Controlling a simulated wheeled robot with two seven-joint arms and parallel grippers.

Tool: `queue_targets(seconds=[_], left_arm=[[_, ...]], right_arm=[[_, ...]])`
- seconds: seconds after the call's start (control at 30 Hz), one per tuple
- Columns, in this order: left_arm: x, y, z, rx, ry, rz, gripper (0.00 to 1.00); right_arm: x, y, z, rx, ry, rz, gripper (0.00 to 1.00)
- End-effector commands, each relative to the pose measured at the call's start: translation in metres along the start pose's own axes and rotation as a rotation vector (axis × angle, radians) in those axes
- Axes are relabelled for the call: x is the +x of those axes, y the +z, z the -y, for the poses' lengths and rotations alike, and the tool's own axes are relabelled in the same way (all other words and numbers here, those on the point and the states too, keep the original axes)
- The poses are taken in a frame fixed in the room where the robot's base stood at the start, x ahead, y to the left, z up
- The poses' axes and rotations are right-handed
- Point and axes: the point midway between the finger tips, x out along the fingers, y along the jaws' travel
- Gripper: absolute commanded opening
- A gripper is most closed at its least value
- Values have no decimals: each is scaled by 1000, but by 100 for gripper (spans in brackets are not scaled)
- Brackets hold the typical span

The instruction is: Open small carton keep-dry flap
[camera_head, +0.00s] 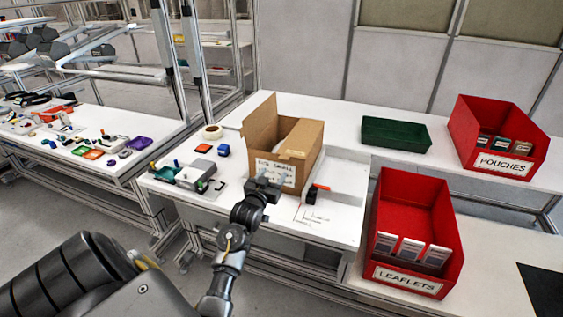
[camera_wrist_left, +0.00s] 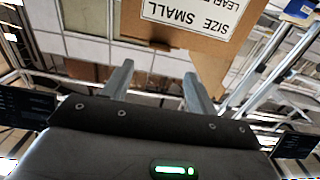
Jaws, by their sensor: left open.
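The small brown carton (camera_head: 308,143) stands on the white table in the head view. One flap (camera_head: 260,122) stands up at its left. Another brown panel lies across part of its top, and I cannot tell which flap that is. A white label (camera_head: 278,172) is on its front, and in the wrist view the label (camera_wrist_left: 190,14) reads "SIZE SMALL" upside down on the carton (camera_wrist_left: 208,55). My left gripper (camera_head: 268,184) is in front of the carton's front face and hides part of the label. Its fingers (camera_wrist_left: 157,88) are apart with nothing between them. My right gripper is out of view.
An orange-and-black tool (camera_head: 313,192) lies right of my left gripper. A green tray (camera_head: 396,134), a red pouches bin (camera_head: 463,128) and a red leaflets bin (camera_head: 413,194) stand to the right. A tape roll (camera_head: 212,132) and small parts lie left of the carton.

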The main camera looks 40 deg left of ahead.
Motion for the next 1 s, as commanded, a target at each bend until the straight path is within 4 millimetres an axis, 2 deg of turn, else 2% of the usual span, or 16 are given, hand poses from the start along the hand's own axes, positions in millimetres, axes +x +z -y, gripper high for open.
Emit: queue_targets(seconds=[0.2,0.43,0.6,0.9,1.0], left_arm=[[44,-4,0,-1,0,0,58],[76,-2,0,0,0,1,58],[87,-1,0,0,0,2,58],[88,0,0,1,0,1,58],[88,0,0,1,0,1,46]], right_arm=[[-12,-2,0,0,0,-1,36],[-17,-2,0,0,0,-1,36],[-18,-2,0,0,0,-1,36],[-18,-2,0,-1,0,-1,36],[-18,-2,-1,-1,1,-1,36]])
